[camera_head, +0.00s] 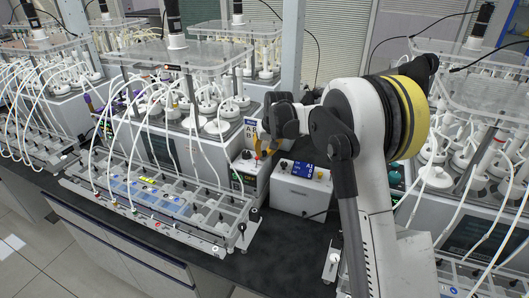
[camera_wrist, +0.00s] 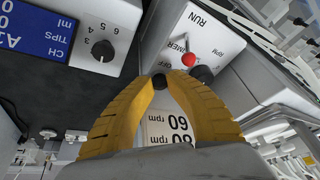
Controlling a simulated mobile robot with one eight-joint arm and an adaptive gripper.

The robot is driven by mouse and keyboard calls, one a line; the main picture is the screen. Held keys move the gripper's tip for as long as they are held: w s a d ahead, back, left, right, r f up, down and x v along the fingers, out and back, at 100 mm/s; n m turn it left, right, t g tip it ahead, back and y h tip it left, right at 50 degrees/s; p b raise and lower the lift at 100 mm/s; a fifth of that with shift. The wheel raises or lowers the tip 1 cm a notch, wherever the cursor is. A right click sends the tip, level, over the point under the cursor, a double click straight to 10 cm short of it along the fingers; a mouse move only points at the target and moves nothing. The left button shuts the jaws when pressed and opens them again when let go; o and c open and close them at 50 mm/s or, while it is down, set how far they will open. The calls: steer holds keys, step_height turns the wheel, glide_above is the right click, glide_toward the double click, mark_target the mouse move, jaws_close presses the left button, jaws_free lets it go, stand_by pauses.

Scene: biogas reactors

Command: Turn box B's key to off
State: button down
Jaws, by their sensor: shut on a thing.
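My gripper (camera_wrist: 160,80) has yellow fingers, closed together at the tips on a small dark knob-like piece (camera_wrist: 159,83) in the wrist view. I cannot tell for sure that this piece is the key, or which way it points. Beside it is a white control box (camera_wrist: 215,33) marked RUN, TIMER and RPM, with a red button (camera_wrist: 188,59) and a black knob (camera_wrist: 202,74). In the head view, my gripper (camera_head: 262,147) is at the upper front of the white control box (camera_head: 245,172) beside the middle reactor.
A second white box (camera_head: 302,190) with a blue label and a black dial stands just right; it also shows in the wrist view (camera_wrist: 112,22). A clear-sided tube tray (camera_head: 160,205) lies left. Dark bench top (camera_head: 285,240) is free in front.

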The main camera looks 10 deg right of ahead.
steer(key=c, duration=1.3)
jaws_free()
steer(key=shift+f, duration=0.1)
steer(key=shift+o, duration=0.2)
steer(key=v, duration=1.2)
